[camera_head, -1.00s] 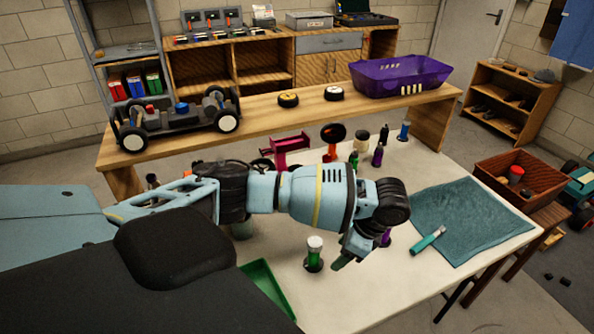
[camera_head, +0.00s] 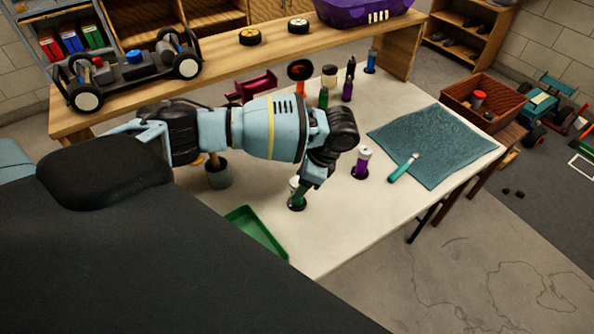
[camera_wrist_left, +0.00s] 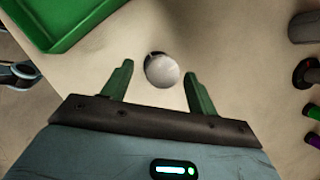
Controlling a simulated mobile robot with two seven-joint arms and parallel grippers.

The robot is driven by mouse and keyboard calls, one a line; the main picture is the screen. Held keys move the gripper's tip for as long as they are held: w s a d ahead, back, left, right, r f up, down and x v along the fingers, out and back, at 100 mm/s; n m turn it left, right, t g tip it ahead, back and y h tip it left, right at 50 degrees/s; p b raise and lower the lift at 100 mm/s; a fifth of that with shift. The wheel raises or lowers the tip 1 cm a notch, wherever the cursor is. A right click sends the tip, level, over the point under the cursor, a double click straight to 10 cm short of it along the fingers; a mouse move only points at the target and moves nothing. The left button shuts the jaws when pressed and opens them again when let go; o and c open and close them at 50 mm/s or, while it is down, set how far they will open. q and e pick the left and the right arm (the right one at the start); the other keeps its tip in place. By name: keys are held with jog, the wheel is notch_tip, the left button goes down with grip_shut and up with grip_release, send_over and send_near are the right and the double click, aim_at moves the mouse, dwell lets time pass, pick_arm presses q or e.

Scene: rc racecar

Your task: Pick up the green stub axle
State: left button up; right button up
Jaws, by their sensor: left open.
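The green stub axle (camera_head: 297,201) stands upright on a dark round base on the pale table, with a pale top. My left gripper (camera_head: 307,184) is right at it in the head view and hides part of it. In the left wrist view the axle's round pale top (camera_wrist_left: 162,70) shows between the two green fingertips of the left gripper (camera_wrist_left: 158,78). The fingers are apart, with a visible gap on each side of the top. How far down the fingers reach is hard to tell. My right gripper is in neither view.
A purple stub axle (camera_head: 361,166) stands to the right, near a teal cloth (camera_head: 440,140) with a teal tool (camera_head: 402,168). A green tray (camera_head: 262,232) lies in front on the left, and a grey cup (camera_head: 218,175) stands behind it. Several small parts stand farther back.

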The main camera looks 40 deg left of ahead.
pick_arm(q)
jog(key=shift+x, duration=2.6)
jog(key=shift+w+d, duration=0.1)
jog(key=shift+w, duration=0.05)
jog(key=c, duration=1)
notch_tip(320, 180, up, 9)
jog(key=shift+r+p, duration=0.2)
jog(key=shift+p, duration=0.25)
jog(key=shift+c, duration=0.2)
jog(key=shift+r, duration=0.35)
